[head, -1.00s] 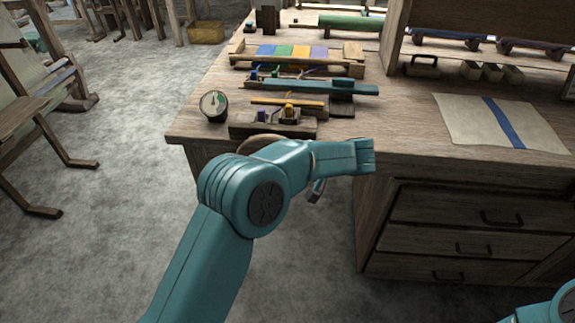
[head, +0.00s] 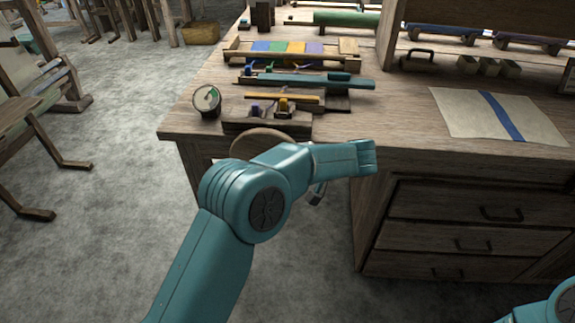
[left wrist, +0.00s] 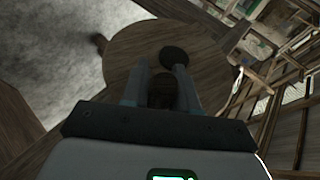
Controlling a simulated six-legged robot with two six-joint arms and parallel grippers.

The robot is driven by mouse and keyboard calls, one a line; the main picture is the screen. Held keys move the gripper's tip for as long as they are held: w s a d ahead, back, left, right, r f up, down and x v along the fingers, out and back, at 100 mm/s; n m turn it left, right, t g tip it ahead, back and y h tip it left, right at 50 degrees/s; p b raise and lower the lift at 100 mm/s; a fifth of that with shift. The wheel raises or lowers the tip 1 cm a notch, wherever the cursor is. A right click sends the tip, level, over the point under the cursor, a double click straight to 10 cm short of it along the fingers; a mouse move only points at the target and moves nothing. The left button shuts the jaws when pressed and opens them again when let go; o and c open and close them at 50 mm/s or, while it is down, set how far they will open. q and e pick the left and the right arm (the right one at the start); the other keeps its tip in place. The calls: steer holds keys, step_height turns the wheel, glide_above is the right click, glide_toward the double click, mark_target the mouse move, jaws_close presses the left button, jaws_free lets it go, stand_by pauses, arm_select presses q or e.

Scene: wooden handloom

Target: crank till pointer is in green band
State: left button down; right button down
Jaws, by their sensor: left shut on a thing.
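The round gauge (head: 207,101) stands at the table's left edge, with a pale face and a green band at its upper part. Its pointer is too small to read surely against the band. The wooden crank disc (head: 262,142) shows partly behind my left arm at the table's front edge. In the left wrist view the disc (left wrist: 125,48) is seen face on, with a dark round knob (left wrist: 174,57) near the fingertips. My left gripper (left wrist: 161,80) is shut on the crank handle, a brown piece between its fingers. My right gripper is out of view.
The wooden table (head: 400,155) carries small loom parts, a teal shuttle-like piece (head: 310,81) and a cloth with a blue stripe (head: 500,115). Drawers (head: 450,207) are below on the right.

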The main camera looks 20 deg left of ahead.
arm_select(q)
steer(key=shift+r, duration=0.1)
stand_by(0.6)
steer(key=c, duration=1)
jaws_free()
steer(key=shift+a, duration=0.1)
steer(key=shift+o, duration=0.2)
steer(key=p+v, duration=0.3)
steer(key=v, duration=1.3)
steer(key=shift+d, duration=0.25)
